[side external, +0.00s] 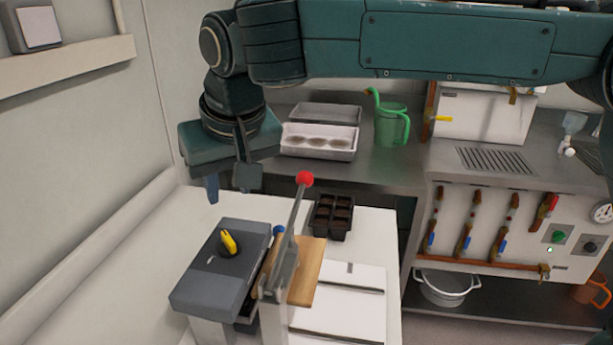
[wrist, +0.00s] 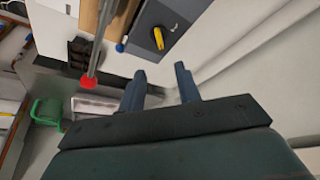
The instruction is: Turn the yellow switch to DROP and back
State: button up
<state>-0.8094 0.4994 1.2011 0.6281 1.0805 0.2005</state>
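The yellow switch (side external: 229,242) is a knob on a black round base, on top of a dark grey box (side external: 208,283) on the white table. It also shows in the wrist view (wrist: 158,38), near the top, beyond my fingertips. Its labels are too small to read. My gripper (side external: 228,190) hangs above and behind the box, apart from the switch. In the wrist view its two blue-grey fingers (wrist: 160,72) stand apart with nothing between them.
A lever with a red ball (side external: 305,179) stands upright right of the box, beside a wooden board (side external: 306,272). A blue knob (side external: 279,230) sits between. A black cell tray (side external: 333,219) lies behind. The wall (side external: 75,140) is close on the left.

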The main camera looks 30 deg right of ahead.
aim_at(228, 237)
jog(key=shift+f, duration=0.1)
jog(key=x, duration=1.3)
jog(key=shift+w+f, duration=0.2)
jog(key=shift+f, duration=0.05)
grip_shut()
